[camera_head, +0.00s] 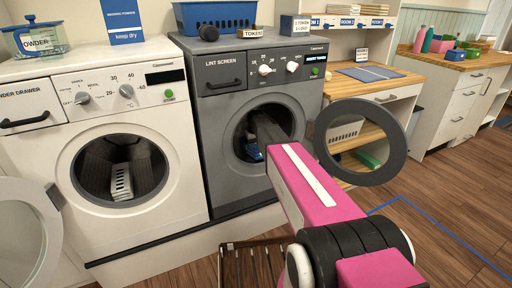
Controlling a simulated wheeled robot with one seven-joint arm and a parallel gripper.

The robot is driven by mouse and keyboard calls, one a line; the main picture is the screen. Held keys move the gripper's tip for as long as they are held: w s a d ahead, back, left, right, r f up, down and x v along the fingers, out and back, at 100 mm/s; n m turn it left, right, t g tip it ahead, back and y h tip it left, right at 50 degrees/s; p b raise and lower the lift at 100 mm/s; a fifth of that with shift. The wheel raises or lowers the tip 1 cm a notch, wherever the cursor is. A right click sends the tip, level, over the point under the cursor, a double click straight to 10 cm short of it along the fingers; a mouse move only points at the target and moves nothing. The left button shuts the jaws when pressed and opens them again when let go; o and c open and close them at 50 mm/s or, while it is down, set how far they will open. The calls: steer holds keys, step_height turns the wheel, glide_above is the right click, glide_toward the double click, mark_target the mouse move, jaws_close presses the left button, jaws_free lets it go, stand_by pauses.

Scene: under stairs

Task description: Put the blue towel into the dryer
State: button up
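The grey dryer (222,119), labelled LINT SCREEN, stands in the middle with its round door (396,151) swung open to the right. My pink arm reaches through its opening. My gripper (254,143) is inside the dark drum, mostly hidden by my arm and shadow. A small patch of blue cloth, apparently the blue towel (252,152), shows low in the drum beside the gripper end. I cannot tell whether the fingers hold it or whether it rests on the drum.
A white washer (186,170) with its door (25,235) open stands at left, a pale slatted item (121,182) in its drum. A blue basket (215,16) sits on the dryer. A flat blue piece (370,73) lies on the wooden counter (405,78). A slatted crate (240,262) stands below my arm.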

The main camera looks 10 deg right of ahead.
steer(key=shift+w+a+f, duration=0.2)
steer(key=shift+w+a, duration=0.05)
steer(key=shift+w, duration=0.5)
steer(key=shift+w+a+f, duration=0.2)
steer(key=shift+w+a, duration=0.05)
steer(key=shift+w, duration=0.5)
steer(key=shift+w+a+f, duration=0.2)
steer(key=shift+w+a, duration=0.05)
steer(key=shift+w, duration=0.5)
steer(key=o, duration=1)
steer(key=shift+s, duration=0.1)
steer(key=s+d+r, duration=0.2)
steer(key=s+d, duration=0.1)
steer(key=s, duration=0.6)
steer(key=s+d+r, duration=0.2)
steer(key=s+d, duration=0.1)
steer(key=s, duration=0.6)
steer(key=s+d+r, duration=0.2)
steer(key=s+d, duration=0.1)
steer(key=s, duration=0.7)
steer(key=shift+s+d, duration=0.1)
